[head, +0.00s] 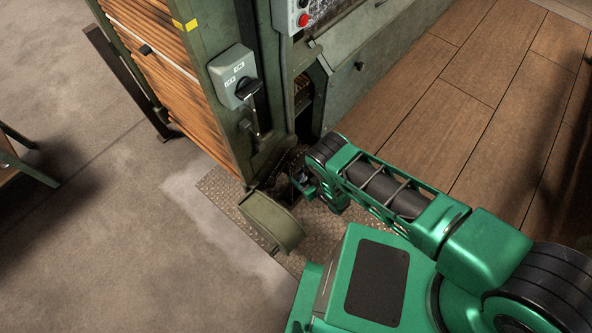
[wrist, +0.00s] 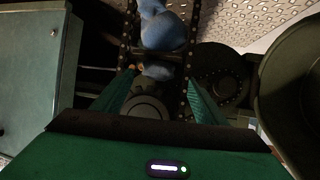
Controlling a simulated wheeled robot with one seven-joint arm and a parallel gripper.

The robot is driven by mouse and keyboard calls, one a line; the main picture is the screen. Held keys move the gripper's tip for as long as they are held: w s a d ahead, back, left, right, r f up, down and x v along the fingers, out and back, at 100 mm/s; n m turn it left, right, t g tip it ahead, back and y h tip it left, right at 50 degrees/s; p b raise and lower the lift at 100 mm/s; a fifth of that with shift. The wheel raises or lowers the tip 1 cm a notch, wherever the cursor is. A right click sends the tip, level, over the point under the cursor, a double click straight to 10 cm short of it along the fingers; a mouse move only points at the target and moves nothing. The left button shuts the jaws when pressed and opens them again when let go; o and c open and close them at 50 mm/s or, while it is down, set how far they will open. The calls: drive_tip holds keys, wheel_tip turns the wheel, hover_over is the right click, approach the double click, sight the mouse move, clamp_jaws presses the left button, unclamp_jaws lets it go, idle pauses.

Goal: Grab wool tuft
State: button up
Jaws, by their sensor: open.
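A blue wool tuft (wrist: 165,30) shows at the top middle of the wrist view, among dark chains. A dark cross-piece runs in front of it, with part of the blue showing above and part below. My gripper (wrist: 160,77) is open, its two green fingers spread to the left and right of the tuft's lower end. I cannot tell whether they touch it. In the head view my gripper (head: 303,184) reaches into the dark recess at the machine's foot, and the tuft cannot be made out there.
Chains and a dark sprocket (wrist: 222,75) lie close around the fingers. An open olive cover (head: 272,222) stands beside my gripper, at the right in the wrist view. The green machine (head: 232,135) rises behind. A patterned metal plate (head: 222,190) covers the floor below.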

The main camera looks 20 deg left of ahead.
sight(297, 170)
drive_tip(key=shift+x, duration=1.8)
drive_tip(key=shift+d+f, duration=0.1)
drive_tip(key=shift+d, duration=0.05)
drive_tip(key=c, duration=1.1)
drive_tip(key=shift+o, duration=0.2)
